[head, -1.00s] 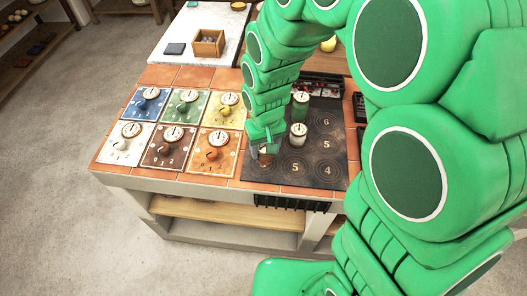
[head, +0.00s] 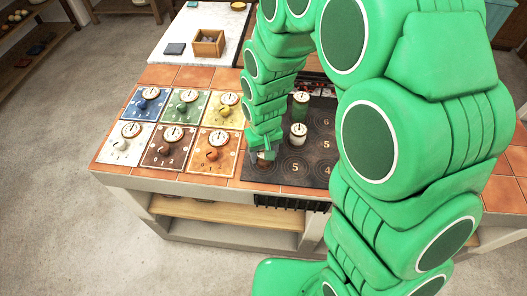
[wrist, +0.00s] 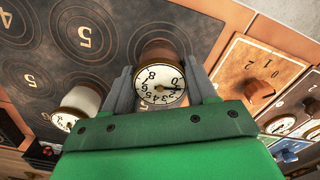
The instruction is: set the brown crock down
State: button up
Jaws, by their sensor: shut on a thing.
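My gripper (head: 263,153) is over the front left corner of the dark hob plate (head: 318,178) in the head view. In the wrist view my gripper (wrist: 160,88) has its grey fingers on either side of the brown crock (wrist: 158,51) and is shut on it. The crock has a white dial lid facing the wrist camera. Its far end is close to a ringed place on the plate; I cannot tell whether it touches. In the head view the gripper hides most of the crock.
A white crock (head: 298,134) and a green crock (head: 300,106) stand on the plate behind and right of the gripper. Coloured panels with knobs and dials, such as the orange panel (head: 230,165), lie to the left. The front right rings look clear.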

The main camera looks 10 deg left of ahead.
jog(key=shift+f, duration=0.1)
jog(key=o, duration=1.2)
jog(key=shift+o, duration=0.2)
notch_tip(320, 180, up, 12)
jog(key=shift+d+r, duration=0.1)
jog(key=shift+r, duration=0.1)
jog(key=s+d+r+m+g, duration=0.1)
jog(key=s+d+r, duration=0.4)
jog(key=s+d, duration=0.5)
jog(key=s+d+r+m, duration=0.4)
jog(key=s+d+r, duration=0.1)
jog(key=s+d, duration=0.6)
jog(key=shift+s+r+g, duration=0.2)
jog(key=shift+s+g, duration=0.2)
jog(key=shift+s, duration=0.6)
